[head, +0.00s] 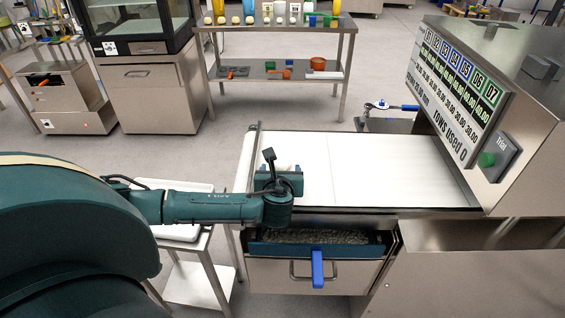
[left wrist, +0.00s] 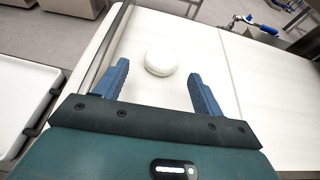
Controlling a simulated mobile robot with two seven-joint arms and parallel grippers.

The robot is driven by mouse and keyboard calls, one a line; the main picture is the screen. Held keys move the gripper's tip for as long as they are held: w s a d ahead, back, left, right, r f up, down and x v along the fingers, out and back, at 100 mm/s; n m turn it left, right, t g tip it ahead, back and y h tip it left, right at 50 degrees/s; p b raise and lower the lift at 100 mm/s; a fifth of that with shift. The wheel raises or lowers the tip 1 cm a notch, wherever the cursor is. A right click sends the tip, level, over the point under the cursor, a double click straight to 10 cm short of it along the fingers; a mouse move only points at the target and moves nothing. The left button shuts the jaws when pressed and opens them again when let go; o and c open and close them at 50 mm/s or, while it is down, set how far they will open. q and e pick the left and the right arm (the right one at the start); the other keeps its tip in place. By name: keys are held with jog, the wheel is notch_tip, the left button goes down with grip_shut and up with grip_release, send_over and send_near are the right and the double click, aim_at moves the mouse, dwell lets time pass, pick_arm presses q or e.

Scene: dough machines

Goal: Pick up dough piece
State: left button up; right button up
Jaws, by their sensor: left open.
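A round white dough piece (left wrist: 162,62) lies on the white belt (left wrist: 265,80) in the left wrist view, near the belt's left side. My left gripper (left wrist: 158,88) is open, with its blue fingers apart and the dough just beyond the tips, roughly centred between them. Nothing is between the fingers. In the head view my left gripper (head: 278,172) is over the left part of the belt (head: 390,165), and it mostly hides the dough piece there. My right gripper is not in view.
The machine with a display panel (head: 455,90) stands at the belt's right end. A white tray (left wrist: 22,95) lies to the left. A steel shelf (head: 275,75) stands behind.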

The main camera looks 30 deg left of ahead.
aim_at(282, 162)
pick_arm(q)
jog(key=x, duration=0.5)
jog(key=shift+w+r, duration=0.15)
jog(key=shift+c, duration=0.4)
jog(key=c, duration=1)
